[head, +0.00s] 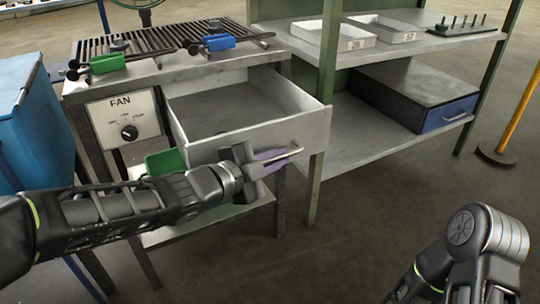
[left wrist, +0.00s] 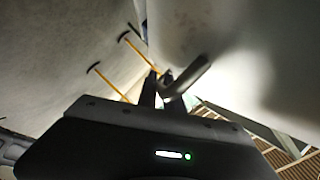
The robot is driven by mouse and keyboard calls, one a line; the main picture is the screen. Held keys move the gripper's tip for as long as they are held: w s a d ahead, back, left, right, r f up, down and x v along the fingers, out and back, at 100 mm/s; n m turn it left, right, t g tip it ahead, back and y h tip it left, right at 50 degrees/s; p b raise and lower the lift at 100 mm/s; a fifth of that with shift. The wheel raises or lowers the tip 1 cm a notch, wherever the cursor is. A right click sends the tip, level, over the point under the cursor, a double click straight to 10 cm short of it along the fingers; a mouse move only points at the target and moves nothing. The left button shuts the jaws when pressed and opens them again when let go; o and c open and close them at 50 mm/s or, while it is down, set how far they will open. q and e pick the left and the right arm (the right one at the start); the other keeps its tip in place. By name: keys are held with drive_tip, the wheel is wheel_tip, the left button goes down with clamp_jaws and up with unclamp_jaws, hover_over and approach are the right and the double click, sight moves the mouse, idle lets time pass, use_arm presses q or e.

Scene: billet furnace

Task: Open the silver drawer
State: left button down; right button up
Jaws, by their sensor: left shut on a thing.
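The silver drawer (head: 318,128) is pulled well out of the grey workbench frame, and its inside looks empty. Its bar handle (head: 290,152) is on the front face. My left gripper (head: 266,162) is at the handle, shut on it, with the arm reaching in from the left. In the left wrist view, the handle (left wrist: 190,78) shows at the gripper's fingers (left wrist: 158,92), beside the pale drawer front (left wrist: 225,45). The exact contact is partly hidden. My right arm shows at the lower right, but its gripper is out of view.
A fan panel (head: 124,118) with a knob is left of the drawer. A green-post shelf at right holds white trays (head: 350,36) and a blue-fronted box (head: 446,113). A blue bin (head: 30,130) stands left.

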use_arm(q)
drive_tip(key=shift+s+f, duration=0.1)
drive_tip(key=shift+s, duration=0.05)
drive_tip(key=c, duration=1.8)
unclamp_jaws()
drive_tip(key=shift+o, duration=0.2)
drive_tip(key=shift+s+a+r+p, duration=0.25)
drive_tip(key=shift+s+r+p, duration=0.05)
drive_tip(key=shift+p, duration=0.05)
drive_tip(key=p+v, duration=0.3)
drive_tip(key=v, duration=0.3)
drive_tip(key=shift+s+a, duration=0.25)
drive_tip(key=shift+s, duration=0.1)
